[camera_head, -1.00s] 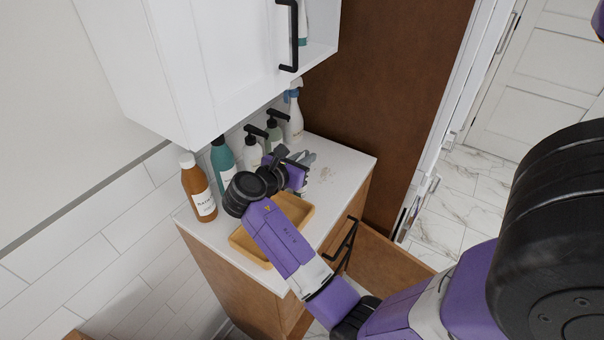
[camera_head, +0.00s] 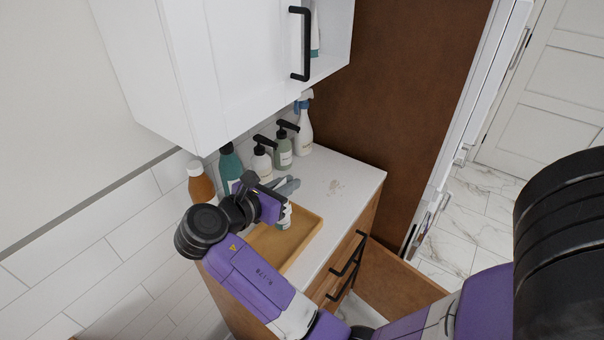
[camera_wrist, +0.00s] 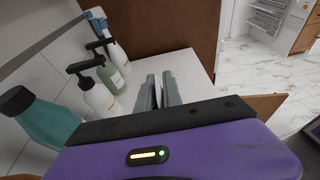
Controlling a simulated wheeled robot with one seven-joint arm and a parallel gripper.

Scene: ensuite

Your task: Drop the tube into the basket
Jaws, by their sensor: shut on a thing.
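The tube (camera_head: 285,216), white with a green part, shows just below my gripper (camera_head: 287,186) in the head view, over the basket. Its upper part is hidden by the gripper. The basket (camera_head: 302,243) is a shallow tan tray on the white countertop; my arm covers its left part. My gripper also shows in the wrist view (camera_wrist: 160,91), its two grey fingers close together with a narrow gap. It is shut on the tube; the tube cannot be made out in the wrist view.
A brown bottle (camera_head: 201,184), a teal bottle (camera_head: 230,164), a white pump bottle (camera_head: 262,162), a green pump bottle (camera_head: 283,149) and a spray bottle (camera_head: 304,131) line the wall. A white cabinet (camera_head: 250,60) hangs above. The counter's right part (camera_head: 345,180) is clear. A drawer (camera_head: 390,278) stands open.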

